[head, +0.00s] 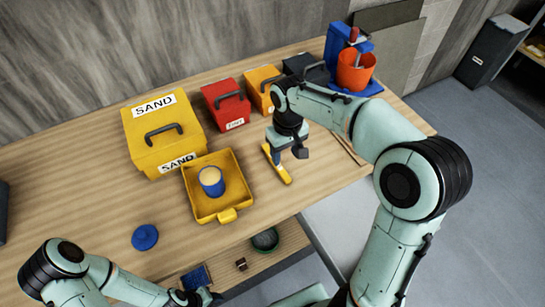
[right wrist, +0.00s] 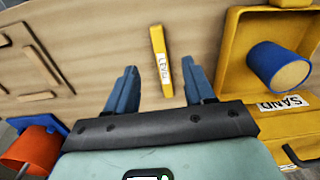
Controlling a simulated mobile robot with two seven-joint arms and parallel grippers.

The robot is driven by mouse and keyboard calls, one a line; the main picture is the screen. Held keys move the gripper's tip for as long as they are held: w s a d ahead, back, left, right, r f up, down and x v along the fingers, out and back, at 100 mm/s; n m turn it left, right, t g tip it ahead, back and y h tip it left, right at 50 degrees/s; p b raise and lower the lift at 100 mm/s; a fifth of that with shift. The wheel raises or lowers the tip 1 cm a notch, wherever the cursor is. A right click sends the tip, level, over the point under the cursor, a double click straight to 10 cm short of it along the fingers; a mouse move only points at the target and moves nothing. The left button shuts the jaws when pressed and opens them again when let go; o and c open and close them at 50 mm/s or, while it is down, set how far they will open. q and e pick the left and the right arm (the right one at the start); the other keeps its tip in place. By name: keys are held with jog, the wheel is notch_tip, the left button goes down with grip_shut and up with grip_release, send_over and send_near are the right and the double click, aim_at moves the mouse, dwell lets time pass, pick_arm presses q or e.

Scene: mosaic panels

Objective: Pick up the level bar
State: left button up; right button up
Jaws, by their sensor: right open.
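The level bar is a slim yellow bar with a white label, lying on the wooden table; it shows in the head view (head: 279,168) and the right wrist view (right wrist: 158,48). My right gripper (head: 289,153) is over the bar in the head view and partly covers it. In the right wrist view its two blue fingers (right wrist: 160,68) are spread, with the bar between and beyond them and not gripped. My left gripper (head: 207,296) is at the bottom edge of the head view, far from the bar, and its fingers are unclear.
A yellow tray (head: 228,209) holding a blue cup (head: 211,181) stands left of the bar. Behind are a yellow SAND box (head: 147,127), a red box (head: 222,103) and an orange bucket (head: 354,75) on a blue stand. Thin wooden strips (head: 348,150) lie to the right.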

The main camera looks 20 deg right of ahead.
send_over(287, 178)
jog(key=f, duration=0.4)
jog(key=shift+w+a+f, duration=0.15)
jog(key=shift+a+f, duration=0.05)
jog(key=shift+f, duration=0.2)
jog(key=shift+w+f, duration=0.2)
jog(key=shift+f, duration=0.3)
jog(key=f, duration=0.4)
jog(key=shift+s+d+f, duration=0.2)
jog(key=shift+s, duration=0.1)
jog(key=shift+f, duration=0.35)
jog(key=shift+c, duration=0.3)
jog(key=shift+r, duration=0.1)
grip_shut()
